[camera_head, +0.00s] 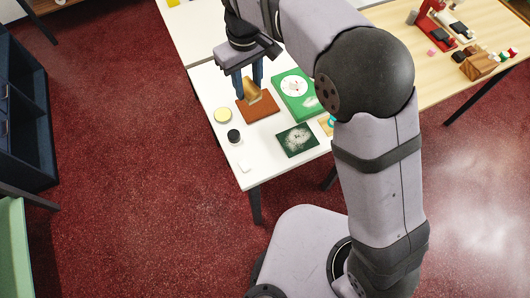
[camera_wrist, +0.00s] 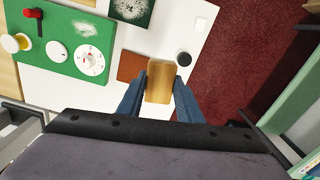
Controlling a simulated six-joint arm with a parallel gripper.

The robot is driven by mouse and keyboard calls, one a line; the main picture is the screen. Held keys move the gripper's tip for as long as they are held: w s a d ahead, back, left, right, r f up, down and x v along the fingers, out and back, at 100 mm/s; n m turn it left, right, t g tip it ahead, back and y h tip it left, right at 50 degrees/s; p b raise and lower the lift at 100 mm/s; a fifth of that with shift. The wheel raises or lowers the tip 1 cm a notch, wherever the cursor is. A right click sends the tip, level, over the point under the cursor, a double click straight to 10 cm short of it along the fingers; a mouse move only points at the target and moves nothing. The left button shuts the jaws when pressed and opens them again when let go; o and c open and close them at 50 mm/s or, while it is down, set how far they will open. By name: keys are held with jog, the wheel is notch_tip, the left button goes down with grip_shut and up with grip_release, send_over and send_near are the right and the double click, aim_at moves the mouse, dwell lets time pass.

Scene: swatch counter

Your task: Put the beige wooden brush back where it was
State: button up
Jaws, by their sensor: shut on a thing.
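The beige wooden brush (camera_head: 250,91) is between the two blue fingers of my gripper (camera_head: 248,80), which is shut on it. In the wrist view the brush (camera_wrist: 160,80) is upright between the fingertips (camera_wrist: 158,92), its wooden face toward the camera. In the head view it appears over the brown mat (camera_head: 263,110) on the white table. The mat (camera_wrist: 131,65) shows beside the brush in the wrist view. I cannot tell whether the brush touches the mat or hangs just above it. The brush's underside is hidden.
A green board (camera_head: 307,112) with a white dial lies right of the mat. A dark patterned card (camera_head: 297,140), a black round pot (camera_head: 234,136), a cream round lid (camera_head: 222,115) and a small white block (camera_head: 244,167) are nearby. The table's front left is partly bare.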

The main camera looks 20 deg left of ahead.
jog(key=m, duration=0.1)
send_over(265, 153)
notch_tip(265, 153, down, 7)
jog(key=shift+f+m, duration=0.1)
jog(key=shift+m, duration=0.4)
jog(key=shift+f+p, duration=1.3)
jog(key=shift+f, duration=3.65)
jog(key=shift+f, duration=0.2)
jog(key=o, duration=1)
